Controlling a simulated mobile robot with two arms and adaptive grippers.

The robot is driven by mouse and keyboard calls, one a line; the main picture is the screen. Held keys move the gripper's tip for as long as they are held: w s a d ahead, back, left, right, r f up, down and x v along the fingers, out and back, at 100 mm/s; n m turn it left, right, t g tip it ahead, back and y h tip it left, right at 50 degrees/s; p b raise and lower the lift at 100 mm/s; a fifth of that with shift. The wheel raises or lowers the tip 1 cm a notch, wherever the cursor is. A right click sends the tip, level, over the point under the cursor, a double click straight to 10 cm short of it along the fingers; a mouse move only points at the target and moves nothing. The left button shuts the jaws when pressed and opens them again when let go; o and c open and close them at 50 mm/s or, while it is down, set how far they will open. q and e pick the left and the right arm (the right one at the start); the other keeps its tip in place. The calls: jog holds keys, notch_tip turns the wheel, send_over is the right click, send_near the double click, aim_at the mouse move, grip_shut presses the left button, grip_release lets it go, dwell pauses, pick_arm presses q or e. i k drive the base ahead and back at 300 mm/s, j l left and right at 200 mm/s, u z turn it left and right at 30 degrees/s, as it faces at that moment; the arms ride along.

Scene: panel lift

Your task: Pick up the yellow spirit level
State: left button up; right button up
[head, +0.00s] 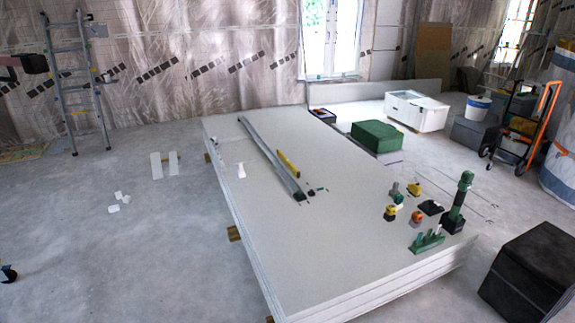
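The yellow spirit level (289,163) lies flat on a stack of pale panels (330,245), near the middle of the top panel. It is a short yellow bar with dark ends. It lies just right of a long grey metal profile (268,158), roughly parallel to it, with a small gap between them. Nothing covers it.
A green cordless tool (460,200), a green rack (427,240) and several small tools stand at the panel stack's right front. A black box (535,270) is on the floor at right. A stepladder (75,85) stands at back left. The floor left of the stack is mostly clear.

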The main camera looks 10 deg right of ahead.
aim_at(295, 171)
jog(key=i+j+u, duration=0.25)
jog(key=i, duration=0.25)
jog(key=i+u, duration=0.3)
jog(key=i, duration=0.2)
jog(key=i+u, duration=0.1)
jog(key=i, duration=0.65)
jog(key=i+u, duration=0.1)
jog(key=i, duration=0.6)
jog(key=i+l+u, duration=0.1)
jog(key=i, duration=1.2)
jog(key=i+j+z, duration=0.1)
jog(key=i, duration=0.45)
jog(key=i+j, duration=0.15)
jog(key=i, duration=0.45)
